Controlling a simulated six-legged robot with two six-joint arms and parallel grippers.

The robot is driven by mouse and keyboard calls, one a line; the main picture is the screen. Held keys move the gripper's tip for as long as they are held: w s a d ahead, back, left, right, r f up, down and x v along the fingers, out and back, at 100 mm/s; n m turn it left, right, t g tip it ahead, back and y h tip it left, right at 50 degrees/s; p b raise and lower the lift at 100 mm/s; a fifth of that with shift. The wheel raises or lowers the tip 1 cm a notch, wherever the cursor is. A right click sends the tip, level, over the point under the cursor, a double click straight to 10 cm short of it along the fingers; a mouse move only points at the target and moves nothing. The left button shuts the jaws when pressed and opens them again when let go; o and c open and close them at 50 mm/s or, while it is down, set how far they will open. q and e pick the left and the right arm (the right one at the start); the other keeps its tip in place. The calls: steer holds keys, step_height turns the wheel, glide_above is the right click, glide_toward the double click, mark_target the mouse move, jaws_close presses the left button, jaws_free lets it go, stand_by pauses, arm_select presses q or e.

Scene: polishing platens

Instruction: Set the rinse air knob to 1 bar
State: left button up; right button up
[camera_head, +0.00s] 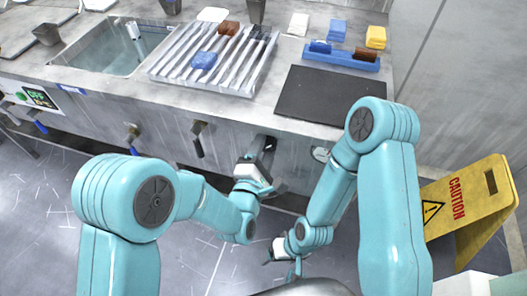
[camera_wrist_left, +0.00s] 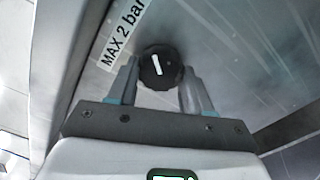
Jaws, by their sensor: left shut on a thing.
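The rinse air knob (camera_wrist_left: 161,68) is black and round with a white pointer line, on a grey metal panel in the left wrist view. The line stands nearly upright in that picture, its top leaning slightly left. A label reading "MAX 2 bar" (camera_wrist_left: 123,33) is beside it. My left gripper (camera_wrist_left: 155,92) is shut on the knob, one finger at each side. In the head view my left gripper (camera_head: 264,158) is at the bench's front panel, and the knob is hidden there. My right gripper (camera_head: 284,253) hangs low in front of the bench; its fingers are too small to judge.
The bench top holds a sink (camera_head: 115,48), a ribbed rack (camera_head: 187,68) with brushes, a dark mat (camera_head: 325,95) and a blue tray (camera_head: 340,59). Valve handles (camera_head: 198,138) stick out of the front panel. A yellow caution sign (camera_head: 466,208) stands at the right.

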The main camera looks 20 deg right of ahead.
stand_by(0.4)
arm_select(q)
steer(key=o, duration=1)
steer(key=shift+o, duration=0.2)
